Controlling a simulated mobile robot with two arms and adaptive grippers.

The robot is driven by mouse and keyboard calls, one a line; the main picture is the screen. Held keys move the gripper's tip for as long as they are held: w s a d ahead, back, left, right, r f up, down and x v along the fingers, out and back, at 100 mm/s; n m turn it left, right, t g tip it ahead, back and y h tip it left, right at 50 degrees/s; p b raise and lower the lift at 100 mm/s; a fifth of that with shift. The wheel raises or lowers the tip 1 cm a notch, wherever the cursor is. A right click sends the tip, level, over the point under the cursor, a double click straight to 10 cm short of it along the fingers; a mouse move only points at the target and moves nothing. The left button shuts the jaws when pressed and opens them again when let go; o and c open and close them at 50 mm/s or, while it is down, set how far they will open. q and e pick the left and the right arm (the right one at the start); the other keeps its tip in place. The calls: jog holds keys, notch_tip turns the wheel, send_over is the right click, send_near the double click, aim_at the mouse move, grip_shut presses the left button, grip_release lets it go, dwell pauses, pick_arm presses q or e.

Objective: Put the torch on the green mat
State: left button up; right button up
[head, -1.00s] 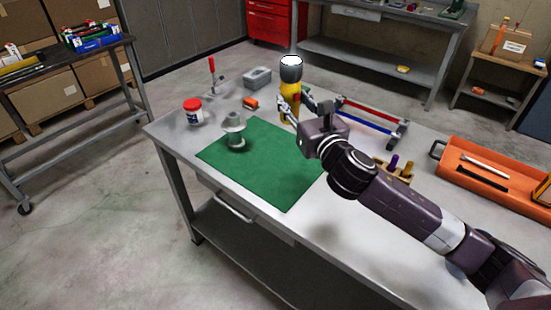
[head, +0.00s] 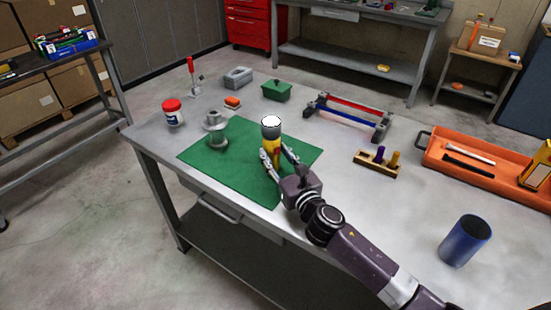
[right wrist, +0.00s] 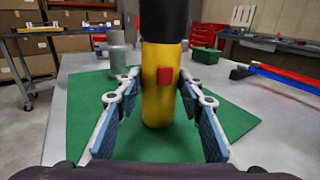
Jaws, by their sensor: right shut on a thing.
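The torch (head: 269,144) has a yellow body, a black head and a white lens at the top. It stands upright in my right gripper (head: 274,155), over the green mat (head: 215,166). The right wrist view shows the torch (right wrist: 160,90) between the two fingers, with a red button facing me. Its lower end is over the mat (right wrist: 85,128); I cannot tell if it touches. My left gripper is not in view.
A grey flanged part (head: 216,134) stands on the mat's left side. A red-lidded jar (head: 173,115), green box (head: 277,91), wooden holder (head: 376,163), orange tray (head: 440,160) and blue cup (head: 464,241) stand around. The mat's near left is clear.

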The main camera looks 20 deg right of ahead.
jog(key=shift+f, duration=0.15)
jog(key=shift+f, duration=0.15)
jog(key=o, duration=1.4)
jog(key=shift+r, duration=0.2)
jog(key=shift+s+f, duration=0.15)
jog(key=shift+s, duration=0.15)
jog(key=s, duration=0.3)
jog(key=s+d, duration=0.1)
jog(key=s, duration=0.3)
jog(key=s+b, duration=0.1)
jog(key=s, duration=0.3)
jog(key=shift+s+d, duration=0.15)
